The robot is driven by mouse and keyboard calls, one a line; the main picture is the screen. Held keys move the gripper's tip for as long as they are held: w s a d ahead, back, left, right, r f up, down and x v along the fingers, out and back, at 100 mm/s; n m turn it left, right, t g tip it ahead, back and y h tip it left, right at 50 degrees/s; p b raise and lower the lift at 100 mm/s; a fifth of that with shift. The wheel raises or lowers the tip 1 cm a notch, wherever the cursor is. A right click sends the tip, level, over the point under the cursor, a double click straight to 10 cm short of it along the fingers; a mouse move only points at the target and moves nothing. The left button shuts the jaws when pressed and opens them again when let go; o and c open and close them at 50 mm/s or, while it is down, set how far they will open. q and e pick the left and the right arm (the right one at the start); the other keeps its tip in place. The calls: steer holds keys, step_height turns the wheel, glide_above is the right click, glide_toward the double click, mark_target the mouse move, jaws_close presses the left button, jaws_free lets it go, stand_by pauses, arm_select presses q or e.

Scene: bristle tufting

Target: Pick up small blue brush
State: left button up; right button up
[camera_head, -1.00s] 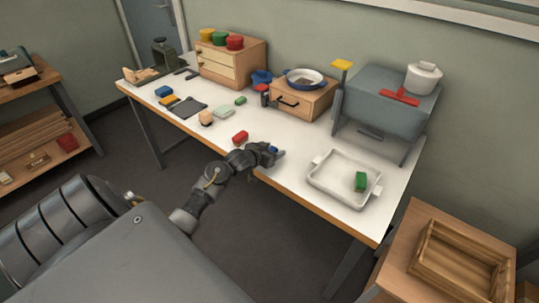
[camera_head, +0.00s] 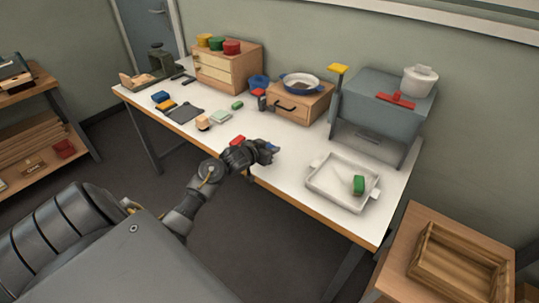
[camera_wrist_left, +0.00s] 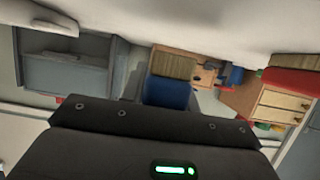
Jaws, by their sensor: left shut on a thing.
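The small blue brush (camera_wrist_left: 167,92) is held in my left gripper (camera_head: 268,151), which is shut on it. In the wrist view its blue block stands above the dark gripper edge, with tan bristles (camera_wrist_left: 174,64) beyond. In the head view only a bit of blue (camera_head: 275,147) shows at the fingertips. The gripper is over the front part of the white table, between a red brush and the white tray. I cannot tell the exact height above the table. My right gripper is not in view.
A red brush (camera_head: 238,141) lies just behind my left wrist, partly hidden. A wooden drawer box (camera_head: 299,104) and a grey machine (camera_head: 381,122) stand at the back. Free tabletop lies behind the gripper.

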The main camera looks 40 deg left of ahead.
arm_select(q)
steer(key=s+d+r+p, duration=0.1)
steer(key=s+d+r, duration=0.8)
steer(key=s+d, duration=0.1)
steer(key=shift+r, duration=0.35)
